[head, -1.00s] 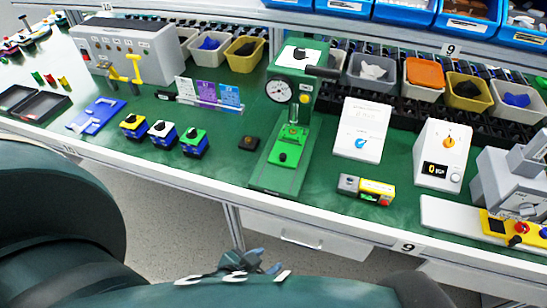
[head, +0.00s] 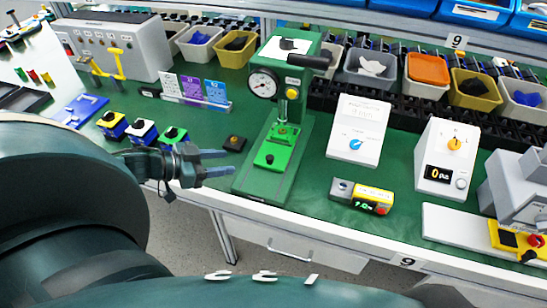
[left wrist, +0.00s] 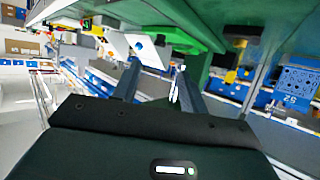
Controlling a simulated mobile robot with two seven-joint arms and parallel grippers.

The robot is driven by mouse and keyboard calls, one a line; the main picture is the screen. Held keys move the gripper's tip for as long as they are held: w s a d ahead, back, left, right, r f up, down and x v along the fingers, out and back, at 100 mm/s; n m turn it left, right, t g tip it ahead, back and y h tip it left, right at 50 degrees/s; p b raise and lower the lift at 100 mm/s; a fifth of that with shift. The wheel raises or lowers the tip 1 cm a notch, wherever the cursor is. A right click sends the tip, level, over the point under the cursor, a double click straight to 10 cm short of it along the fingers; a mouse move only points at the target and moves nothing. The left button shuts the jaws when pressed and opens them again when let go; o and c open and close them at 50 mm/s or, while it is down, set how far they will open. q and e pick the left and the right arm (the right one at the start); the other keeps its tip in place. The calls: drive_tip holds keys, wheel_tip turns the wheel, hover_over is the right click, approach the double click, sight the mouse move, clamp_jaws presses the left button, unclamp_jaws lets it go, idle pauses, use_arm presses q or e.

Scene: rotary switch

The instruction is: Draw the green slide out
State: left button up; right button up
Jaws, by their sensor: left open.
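The bright green slide (head: 272,157) with a small dark knob sits on the base of the dark green press (head: 291,92), under its ram. It also shows bright green at the top of the left wrist view (left wrist: 192,28). My left gripper (head: 231,162) is open and empty, at the bench's front edge just left of the press base, fingers pointing right toward the slide. Its two fingers also show in the left wrist view (left wrist: 157,68), apart with nothing held between them. The gap between fingertips and slide is hard to judge. My right gripper is not in view.
A small dark button box (head: 234,143) sits just behind my left fingers. Several coloured blocks with black knobs, such as the green-topped one (head: 173,136), stand to the left.

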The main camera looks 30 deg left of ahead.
use_arm(q)
drive_tip(key=b, duration=0.4)
approach(265, 164)
drive_tip(key=shift+w+d+r, duration=0.3)
drive_tip(key=shift+w, duration=0.2)
drive_tip(key=shift+w+d+r, duration=0.25)
drive_tip(key=shift+w+r, duration=0.05)
drive_tip(key=shift+w, duration=0.15)
drive_tip(key=shift+x, duration=3.75)
drive_tip(key=shift+c, duration=0.4)
clamp_jaws()
